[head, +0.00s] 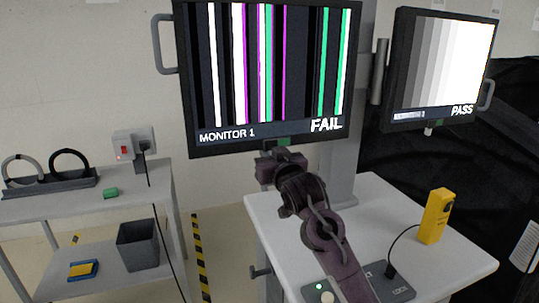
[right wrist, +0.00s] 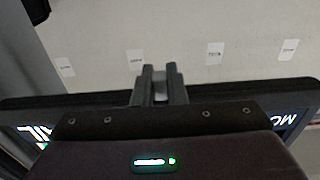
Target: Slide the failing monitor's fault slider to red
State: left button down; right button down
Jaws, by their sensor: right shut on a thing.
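The failing monitor (head: 265,75), labelled MONITOR 1, shows coloured stripes and the word FAIL. A bit of green on its fault slider (head: 283,141) shows at its lower edge, just above my right gripper (head: 280,155); no red shows there. In the right wrist view, my right gripper (right wrist: 159,80) is shut, with a small pale grey piece, seemingly the slider's knob (right wrist: 160,88), between its fingers. The fingers hide most of the slider. A second monitor (head: 445,65) at right shows grey bars and PASS, with a small pale knob under its edge. My left gripper is out of view.
A white cart top (head: 460,258) below bears a yellow handheld device (head: 436,215) on a cable and a panel marked LOCK (head: 396,284). A grey cart (head: 40,208) stands at left with a socket box and bin (head: 138,245). Striped floor tape (head: 199,250) lies between the carts.

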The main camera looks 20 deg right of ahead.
jog(key=d+p, duration=0.1)
jog(key=d, duration=0.2)
jog(key=shift+w+d+r, duration=0.1)
jog(key=shift+d, duration=0.25)
jog(key=c, duration=1.8)
grip_release()
jog(key=o, duration=0.4)
jog(key=shift+d, duration=0.2)
jog(key=shift+c, duration=0.2)
jog(key=shift+a, duration=0.1)
jog(key=s+b, duration=0.2)
jog(key=s, duration=0.6)
jog(key=shift+d, duration=0.2)
